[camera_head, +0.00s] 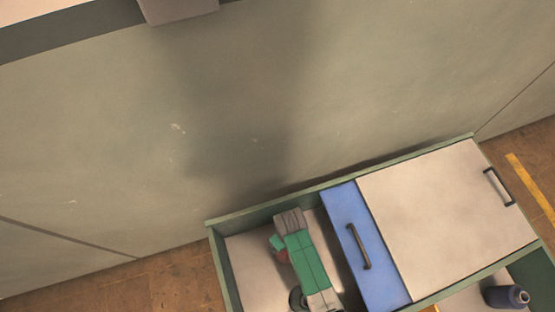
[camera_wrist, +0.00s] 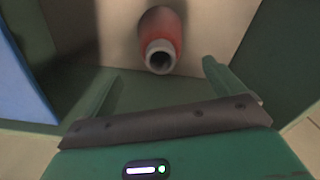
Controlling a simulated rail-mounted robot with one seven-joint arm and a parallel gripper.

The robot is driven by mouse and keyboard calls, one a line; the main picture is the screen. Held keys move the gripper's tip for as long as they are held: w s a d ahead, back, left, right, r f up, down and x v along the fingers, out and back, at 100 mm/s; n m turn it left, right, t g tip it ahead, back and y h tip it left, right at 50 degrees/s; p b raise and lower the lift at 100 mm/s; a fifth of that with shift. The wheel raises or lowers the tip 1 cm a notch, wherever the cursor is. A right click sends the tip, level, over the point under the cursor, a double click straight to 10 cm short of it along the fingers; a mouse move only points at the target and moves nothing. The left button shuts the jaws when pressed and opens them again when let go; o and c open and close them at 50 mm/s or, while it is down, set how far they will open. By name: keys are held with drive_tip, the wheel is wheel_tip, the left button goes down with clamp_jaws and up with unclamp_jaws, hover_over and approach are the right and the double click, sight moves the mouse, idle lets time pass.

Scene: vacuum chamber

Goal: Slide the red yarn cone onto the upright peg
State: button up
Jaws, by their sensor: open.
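The red yarn cone (camera_wrist: 167,28) is in the upper middle of the wrist view, with its grey, hollow end facing the camera. It rests against a pale surface. My gripper (camera_wrist: 161,72) is open, with one green finger on each side of the cone's near end and a gap on both sides. In the head view, my green arm reaches into the open left part of a green-framed cabinet and hides most of what is beneath it. A small patch of red (camera_head: 283,257) shows beside the arm; it is probably the cone. I cannot make out the upright peg in either view.
A blue panel (camera_head: 342,217) with a dark handle lies just right of my arm. A pale panel (camera_head: 440,210) with a handle covers the cabinet's right part. A dark blue bottle-like object (camera_head: 507,296) is at the lower right. Green cabinet walls (camera_head: 232,272) bound the opening.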

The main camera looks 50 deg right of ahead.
sight(283, 257)
wheel_tip(283, 257, down, 8)
drive_tip(key=b, duration=0.4)
drive_tip(key=shift+s+a, duration=0.2)
drive_tip(key=shift+s, duration=0.15)
drive_tip(key=c, duration=1.7)
